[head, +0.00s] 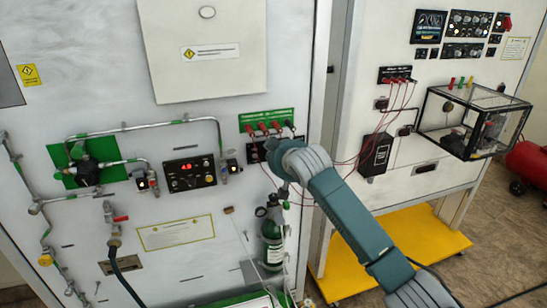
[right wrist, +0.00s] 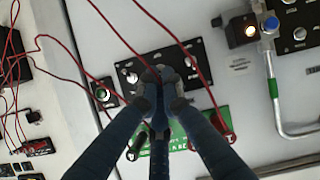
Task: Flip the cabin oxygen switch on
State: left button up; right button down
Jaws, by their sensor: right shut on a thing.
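A small black switch panel (head: 254,151) sits on the white trainer wall just below a green panel (head: 267,121) with red plugs. My right gripper (head: 272,152) is at this panel, its arm reaching in from the lower right and covering much of it. In the right wrist view, my gripper's fingertips (right wrist: 158,82) meet over the middle of the black panel (right wrist: 196,49). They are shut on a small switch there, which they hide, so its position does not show. A silver knob (right wrist: 131,78) shows left of the fingertips. My left gripper is not in view.
Red leads (head: 347,160) hang between the green panel and the second trainer. Left of my gripper are a display box (head: 191,174), metal pipes (head: 172,124) and valves. A green cylinder (head: 271,243) stands below. Leads (right wrist: 187,50) cross close to my fingers.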

jog(key=shift+f+g, duration=0.1)
jog(key=shift+g, duration=0.2)
jog(key=c, duration=1.9)
grip_release()
jog(key=shift+c, duration=0.2)
jog(key=v, duration=1.2)
jog(key=shift+a, duration=0.1)
